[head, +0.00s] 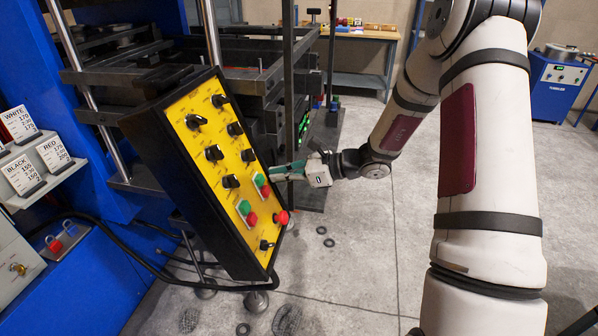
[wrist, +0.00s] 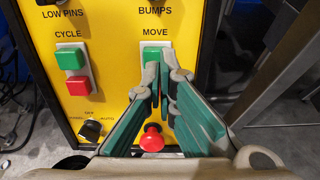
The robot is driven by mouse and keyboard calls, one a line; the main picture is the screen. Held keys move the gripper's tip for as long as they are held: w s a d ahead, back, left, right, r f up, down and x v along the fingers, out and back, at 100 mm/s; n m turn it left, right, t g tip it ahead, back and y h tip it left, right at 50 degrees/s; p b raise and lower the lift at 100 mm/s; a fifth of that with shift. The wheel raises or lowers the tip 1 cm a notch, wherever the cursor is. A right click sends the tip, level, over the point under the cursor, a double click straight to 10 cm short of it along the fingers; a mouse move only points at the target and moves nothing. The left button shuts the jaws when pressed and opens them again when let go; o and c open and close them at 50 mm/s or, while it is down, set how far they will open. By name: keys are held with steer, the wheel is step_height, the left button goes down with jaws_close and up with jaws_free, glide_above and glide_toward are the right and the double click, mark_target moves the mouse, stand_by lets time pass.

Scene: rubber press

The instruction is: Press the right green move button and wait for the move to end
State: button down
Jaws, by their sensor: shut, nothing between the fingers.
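The yellow control panel (head: 204,150) stands tilted left of my arm in the head view. Its right green move button (head: 260,180) is in front of my fingertips. In the wrist view the green move button (wrist: 152,53) sits under the MOVE label, partly covered by my fingers. My gripper (head: 279,173) is shut and empty, its teal fingers pointing at the panel. In the wrist view the fingertips (wrist: 160,66) overlap the lower right of the button. I cannot tell whether they touch it. The red button below it is mostly hidden.
A red mushroom button (wrist: 152,139) lies below my fingers. The green cycle button (wrist: 69,60) and a red one (wrist: 76,86) are to the left, above a black selector knob (wrist: 91,130). The press frame (head: 290,90) stands behind the panel. The floor right of the panel is mostly clear.

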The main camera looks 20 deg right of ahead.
steer(key=shift+x, duration=1)
